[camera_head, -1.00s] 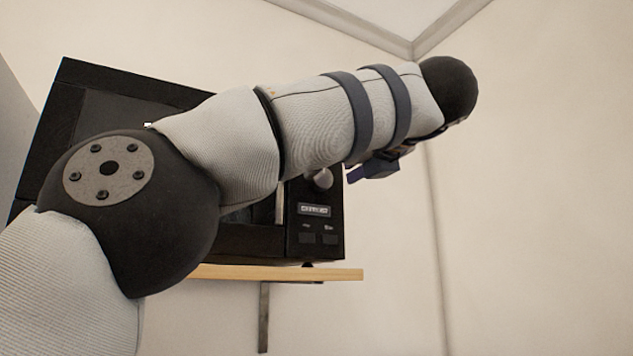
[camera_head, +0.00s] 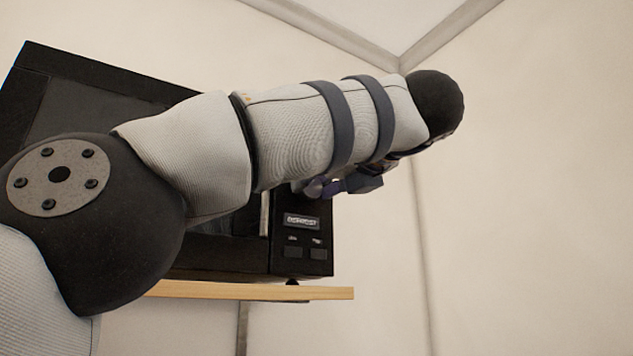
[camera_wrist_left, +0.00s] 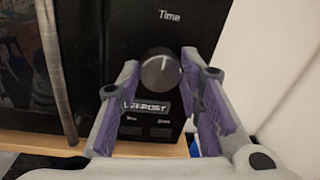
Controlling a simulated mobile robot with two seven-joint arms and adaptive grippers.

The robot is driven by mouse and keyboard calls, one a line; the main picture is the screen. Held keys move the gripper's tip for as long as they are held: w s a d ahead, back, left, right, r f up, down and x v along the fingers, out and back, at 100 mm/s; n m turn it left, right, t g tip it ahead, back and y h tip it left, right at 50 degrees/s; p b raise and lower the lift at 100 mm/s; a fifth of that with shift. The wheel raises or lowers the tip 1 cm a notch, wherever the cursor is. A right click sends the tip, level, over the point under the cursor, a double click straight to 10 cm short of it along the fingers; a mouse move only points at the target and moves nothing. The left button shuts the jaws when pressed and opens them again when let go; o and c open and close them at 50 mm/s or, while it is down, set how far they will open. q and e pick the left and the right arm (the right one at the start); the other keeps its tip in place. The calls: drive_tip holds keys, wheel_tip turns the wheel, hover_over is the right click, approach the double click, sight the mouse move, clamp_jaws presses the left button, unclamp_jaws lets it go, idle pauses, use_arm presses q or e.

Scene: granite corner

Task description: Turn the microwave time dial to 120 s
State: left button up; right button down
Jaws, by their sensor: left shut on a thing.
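The black microwave (camera_head: 302,262) stands on a wooden shelf. Its time dial (camera_wrist_left: 161,72) is a round knob with a silvery face and a light mark pointing about straight up, under the word "Time". In the head view the dial (camera_head: 313,188) is partly covered by my left gripper (camera_head: 332,187). In the left wrist view my left gripper (camera_wrist_left: 160,66) has its purple-padded fingers on either side of the dial, shut on it. The exact contact at the fingertips is hard to see. My right gripper is in neither view.
Below the dial are a "DEFROST" label (camera_wrist_left: 147,107) and two buttons. The microwave door handle (camera_wrist_left: 57,70) is left of the dial. The wooden shelf (camera_head: 250,291) runs underneath. Bare wall (camera_head: 520,200) lies to the right.

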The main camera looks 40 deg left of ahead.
use_arm(q)
drive_tip(key=shift+a, duration=0.1)
drive_tip(key=m, duration=0.3)
drive_tip(key=shift+m, duration=0.3)
drive_tip(key=m, duration=0.3)
drive_tip(key=shift+w+m, duration=0.1)
drive_tip(key=shift+m, duration=0.2)
drive_tip(key=m, duration=0.3)
drive_tip(key=shift+g, duration=0.4)
drive_tip(key=m, duration=0.3)
drive_tip(key=shift+m+g, duration=0.3)
drive_tip(key=shift+m, duration=0.1)
drive_tip(key=m, duration=0.4)
drive_tip(key=shift+r+m+g, duration=0.1)
drive_tip(key=shift+m+g, duration=0.3)
drive_tip(key=shift+m, duration=1.8)
